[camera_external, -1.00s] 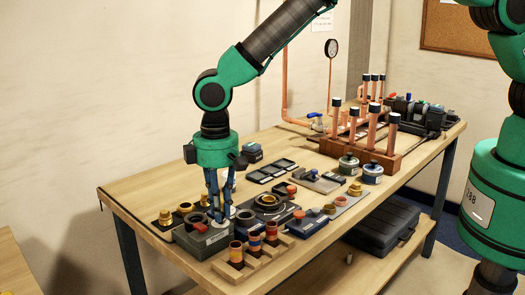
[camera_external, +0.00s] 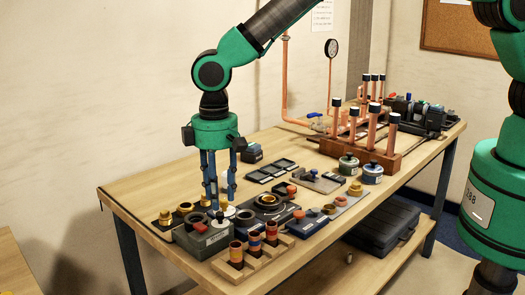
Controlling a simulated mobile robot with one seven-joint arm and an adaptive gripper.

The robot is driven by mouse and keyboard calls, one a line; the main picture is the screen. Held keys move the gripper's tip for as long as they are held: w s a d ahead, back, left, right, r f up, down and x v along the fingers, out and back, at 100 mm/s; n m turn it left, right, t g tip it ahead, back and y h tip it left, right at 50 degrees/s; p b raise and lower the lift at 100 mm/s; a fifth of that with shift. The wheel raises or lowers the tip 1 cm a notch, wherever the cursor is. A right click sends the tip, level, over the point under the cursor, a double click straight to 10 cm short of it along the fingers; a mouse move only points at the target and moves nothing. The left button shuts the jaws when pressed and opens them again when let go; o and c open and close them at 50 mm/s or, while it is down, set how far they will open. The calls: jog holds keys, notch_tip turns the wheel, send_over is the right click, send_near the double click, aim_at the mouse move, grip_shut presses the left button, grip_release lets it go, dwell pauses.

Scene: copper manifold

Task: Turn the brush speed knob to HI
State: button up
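A grey-green box (camera_external: 204,243) sits near the front left of the workbench. Dark round parts and a small red part (camera_external: 219,217) stand on its top. I cannot tell for certain which part is the brush speed knob; its pointer and any HI marking are too small to read. My gripper (camera_external: 221,202) points straight down above the back of this box. Its blue fingers are apart, with nothing visible between them. A pale round part (camera_external: 228,211) shows just below the fingertips.
Brass fittings (camera_external: 165,217) stand left of the box. A wooden rack with banded cylinders (camera_external: 254,243) is in front right. A dark unit with a ring (camera_external: 265,201) is close on the right. Copper pipes (camera_external: 355,125) rise farther back. The bench's back left is clear.

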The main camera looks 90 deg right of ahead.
aim_at(220, 213)
notch_tip(220, 213, up, 8)
dwell(0.4)
dwell(0.3)
jog(key=s+d+r+t+b, duration=0.3)
jog(key=s+r+b, duration=0.3)
jog(key=s+r, duration=1.7)
jog(key=s+d+f+t+b, duration=0.1)
jog(key=s+f+b, duration=0.1)
jog(key=s, duration=1.3)
jog(key=s+f+n+t+b, duration=0.1)
jog(key=s+f+b, duration=0.2)
jog(key=s, duration=1.2)
jog(key=shift+d+t, duration=0.3)
jog(key=shift+d, duration=0.05)
